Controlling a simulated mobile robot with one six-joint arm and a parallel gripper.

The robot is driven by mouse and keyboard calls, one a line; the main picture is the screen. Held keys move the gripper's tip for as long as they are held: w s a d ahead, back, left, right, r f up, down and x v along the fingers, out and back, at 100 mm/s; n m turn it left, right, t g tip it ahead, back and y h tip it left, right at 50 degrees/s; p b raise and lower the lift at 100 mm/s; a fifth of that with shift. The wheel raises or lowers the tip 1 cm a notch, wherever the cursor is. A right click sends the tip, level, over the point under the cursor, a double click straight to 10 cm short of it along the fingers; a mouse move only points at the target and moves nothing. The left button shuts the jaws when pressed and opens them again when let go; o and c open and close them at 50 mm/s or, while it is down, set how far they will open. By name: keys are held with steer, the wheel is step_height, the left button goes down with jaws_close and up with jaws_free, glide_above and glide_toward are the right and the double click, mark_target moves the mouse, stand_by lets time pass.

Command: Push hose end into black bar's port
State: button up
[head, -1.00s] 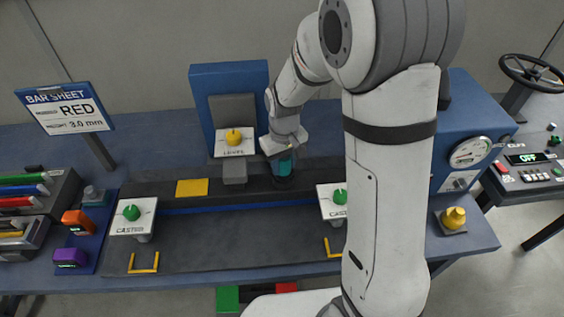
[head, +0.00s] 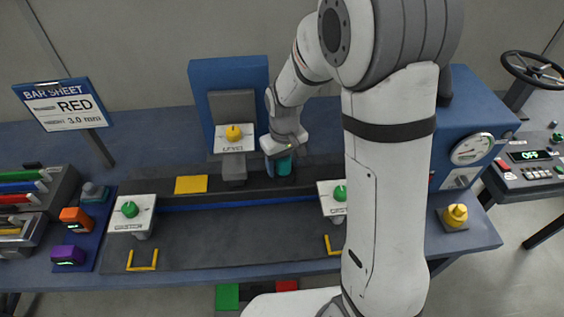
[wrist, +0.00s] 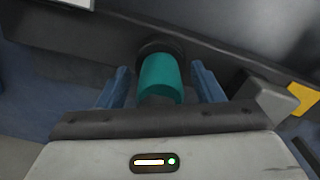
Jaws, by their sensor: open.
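The teal hose end (wrist: 160,76) is a short cylinder between my fingers in the wrist view. It also shows under my wrist in the head view (head: 284,166). My gripper (wrist: 163,84) is open, with blue fingers on both sides of the hose end and visible gaps. A dark round collar (wrist: 160,47) meets the far end of the teal cylinder at the black bar (wrist: 75,45). I cannot tell how deep the hose end sits in it. The black bar runs along the back of the bench in the head view (head: 145,187).
A grey block (head: 233,169) and a yellow plate (head: 191,185) are left of my gripper. The LEVEL knob plate (head: 234,142) stands behind. Two CASTOR plates, left (head: 131,213) and right (head: 334,197), stand in front. The dark mat (head: 230,238) between them is clear.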

step_height(320, 180, up, 8)
steer(key=shift+f+b, duration=0.25)
steer(key=shift+b, duration=0.15)
steer(key=shift+r, duration=0.15)
steer(key=shift+r, duration=0.1)
steer(key=s+d+r+m+t, duration=0.1)
steer(key=s+d+r+m, duration=0.1)
steer(key=s, duration=0.7)
steer(key=s+d+r+m+t, duration=0.2)
steer(key=s+d+r, duration=0.3)
steer(key=s+d, duration=0.2)
steer(key=shift+s+d+r+m, duration=0.15)
steer(key=shift+s+r+m, duration=0.15)
steer(key=shift+s, duration=0.7)
steer(key=shift+c, duration=0.2)
